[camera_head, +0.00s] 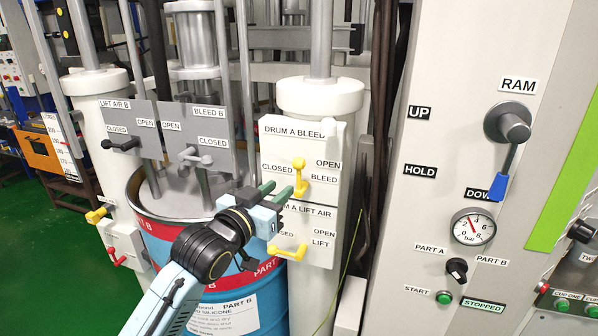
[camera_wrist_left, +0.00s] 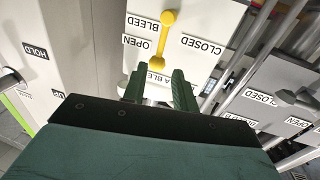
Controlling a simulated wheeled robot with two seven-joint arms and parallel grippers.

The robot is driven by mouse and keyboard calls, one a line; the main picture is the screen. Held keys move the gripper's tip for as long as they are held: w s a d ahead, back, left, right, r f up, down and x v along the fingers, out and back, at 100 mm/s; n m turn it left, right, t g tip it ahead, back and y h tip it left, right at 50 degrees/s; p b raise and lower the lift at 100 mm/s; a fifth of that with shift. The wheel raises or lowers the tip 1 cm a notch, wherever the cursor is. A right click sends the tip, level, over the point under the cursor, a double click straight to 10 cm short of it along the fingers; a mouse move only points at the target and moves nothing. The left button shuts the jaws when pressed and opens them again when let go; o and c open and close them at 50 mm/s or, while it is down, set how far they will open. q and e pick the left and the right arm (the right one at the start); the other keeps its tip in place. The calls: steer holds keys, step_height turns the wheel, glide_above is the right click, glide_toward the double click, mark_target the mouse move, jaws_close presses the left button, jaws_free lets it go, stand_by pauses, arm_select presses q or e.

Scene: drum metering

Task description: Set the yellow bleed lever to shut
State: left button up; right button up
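The yellow bleed lever (camera_head: 300,178) is on the white DRUM A BLEED plate (camera_head: 330,142) in the head view. It stands roughly upright between the CLOSED label at left and the OPEN and BLEED labels at right. In the left wrist view the yellow lever (camera_wrist_left: 160,42) appears upside down, beyond the fingers. My left gripper (camera_head: 275,190) has green fingers, spread apart and empty, just left of the lever. In the left wrist view the gripper (camera_wrist_left: 158,90) shows a clear gap between its fingers. I cannot tell whether a finger touches the lever. My right gripper is out of view.
A second yellow lever (camera_head: 287,252) sits below, on the DRUM A LIFT AIR plate, partly behind my left arm. The RAM panel (camera_head: 440,60) stands at right.

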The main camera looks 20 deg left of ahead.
mark_target(299, 172)
arm_select(q)
steer(key=x, duration=0.9)
steer(key=shift+w+d, duration=0.15)
steer(key=shift+w, duration=0.1)
steer(key=shift+c, duration=0.2)
jaws_close()
